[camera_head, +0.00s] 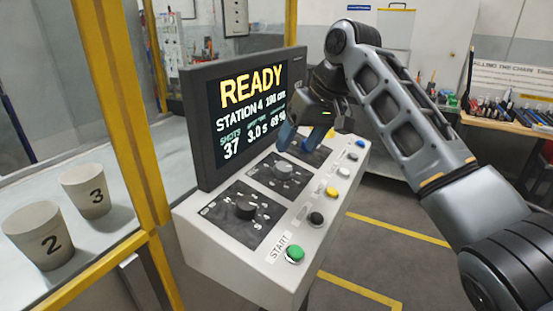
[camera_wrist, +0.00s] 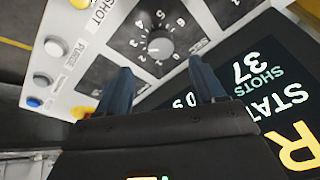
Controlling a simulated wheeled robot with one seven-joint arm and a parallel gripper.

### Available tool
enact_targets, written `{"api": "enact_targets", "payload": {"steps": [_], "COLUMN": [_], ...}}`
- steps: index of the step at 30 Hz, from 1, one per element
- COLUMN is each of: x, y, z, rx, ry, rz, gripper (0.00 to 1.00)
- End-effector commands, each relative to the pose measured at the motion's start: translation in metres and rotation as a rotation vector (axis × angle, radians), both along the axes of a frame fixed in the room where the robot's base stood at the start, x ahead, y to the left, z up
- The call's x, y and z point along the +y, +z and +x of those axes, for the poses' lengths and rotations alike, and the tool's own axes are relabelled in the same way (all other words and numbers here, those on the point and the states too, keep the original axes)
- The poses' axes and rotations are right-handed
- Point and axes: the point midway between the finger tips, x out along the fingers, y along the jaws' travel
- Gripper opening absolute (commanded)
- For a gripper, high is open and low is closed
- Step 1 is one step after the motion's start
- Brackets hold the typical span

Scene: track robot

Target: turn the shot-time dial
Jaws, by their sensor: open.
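The control console (camera_head: 225,255) carries a row of dials on dark printed plates. A grey round dial (camera_head: 284,168) sits on the middle plate; it also shows in the wrist view (camera_wrist: 160,47), ringed by numbers. The far plate is partly hidden by my gripper, and no dial label reads clearly as shot time. My gripper (camera_head: 296,147) is open and empty, with blue fingers, just above and beyond the grey dial. In the wrist view its fingertips (camera_wrist: 160,70) are apart, short of the dial, with no visible contact.
A screen (camera_head: 245,110) stands along the dials' left side, reading READY, 37 shots, 3.0 s. Several buttons line the right edge, including green START (camera_head: 295,254) and yellow (camera_head: 333,192). A yellow post (camera_head: 120,110) and cups 2 (camera_head: 40,238) and 3 (camera_head: 86,192) are left.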

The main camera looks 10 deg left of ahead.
Motion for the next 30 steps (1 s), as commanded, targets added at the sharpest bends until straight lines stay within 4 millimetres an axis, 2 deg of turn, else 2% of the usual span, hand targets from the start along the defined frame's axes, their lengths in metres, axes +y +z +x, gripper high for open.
{"api": "enact_targets", "payload": {"steps": [9,15,26,30], "x": [0.018,0.026,0.027,0.027], "y": [-0.042,-0.061,-0.065,-0.065], "z": [0.008,0.012,0.013,0.013], "rx": [0.002,0.001,-0.001,-0.001], "ry": [0.001,0.000,0.000,0.000], "rz": [-0.002,-0.001,0.001,0.001], "gripper": [0.69,0.69,0.68,0.54]}}
